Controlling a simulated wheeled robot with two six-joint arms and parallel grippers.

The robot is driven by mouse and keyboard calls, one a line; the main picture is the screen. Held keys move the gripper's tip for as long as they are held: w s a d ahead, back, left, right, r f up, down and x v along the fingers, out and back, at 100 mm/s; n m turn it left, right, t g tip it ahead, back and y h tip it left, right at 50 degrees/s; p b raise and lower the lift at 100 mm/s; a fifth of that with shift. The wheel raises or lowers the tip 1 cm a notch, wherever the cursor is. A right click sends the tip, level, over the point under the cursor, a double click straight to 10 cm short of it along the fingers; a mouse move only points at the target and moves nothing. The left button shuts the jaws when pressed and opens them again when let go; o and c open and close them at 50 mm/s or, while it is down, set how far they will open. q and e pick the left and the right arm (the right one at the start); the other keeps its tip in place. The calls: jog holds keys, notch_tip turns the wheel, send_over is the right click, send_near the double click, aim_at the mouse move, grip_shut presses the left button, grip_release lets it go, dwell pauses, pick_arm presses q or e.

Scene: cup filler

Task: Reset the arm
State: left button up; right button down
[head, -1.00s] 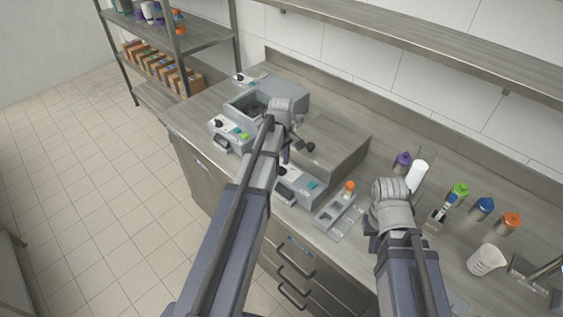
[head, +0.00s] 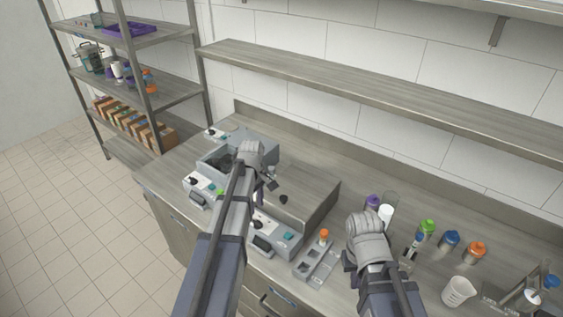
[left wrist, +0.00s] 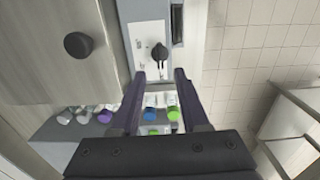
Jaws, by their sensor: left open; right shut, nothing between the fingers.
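My left arm reaches over the grey machine on the counter. Its gripper (head: 260,190) is mostly hidden behind the arm in the head view. In the left wrist view the two dark fingers (left wrist: 161,74) stand apart with nothing held between them. Beyond the fingers are a white panel with a black knob (left wrist: 159,52) and several small vials with coloured caps (left wrist: 151,114). My right arm is above the front of the counter at right. Its gripper (head: 350,262) is mostly hidden under the wrist; it is shut and holds nothing.
The grey machine (head: 300,205) stands on the counter. A small grey rack with an orange-capped vial (head: 323,236) is in front of it. Purple, green, blue and orange-capped bottles (head: 474,253) and a white beaker (head: 458,291) stand at right. A wall shelf (head: 330,75) runs above; a shelving rack (head: 165,95) stands left.

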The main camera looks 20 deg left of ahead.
pick_arm(q)
jog(key=shift+d, duration=0.1)
jog(key=s+d+f+m+b, duration=0.1)
jog(key=s+d+m, duration=0.8)
jog(key=d, duration=0.2)
jog(key=s+d+f+m+y+b, duration=0.1)
jog(key=s+d+f+m+b, duration=0.1)
jog(key=s+d+m, duration=0.7)
jog(key=d, duration=0.2)
jog(key=shift+d+f, duration=0.2)
jog(key=shift+d, duration=0.15)
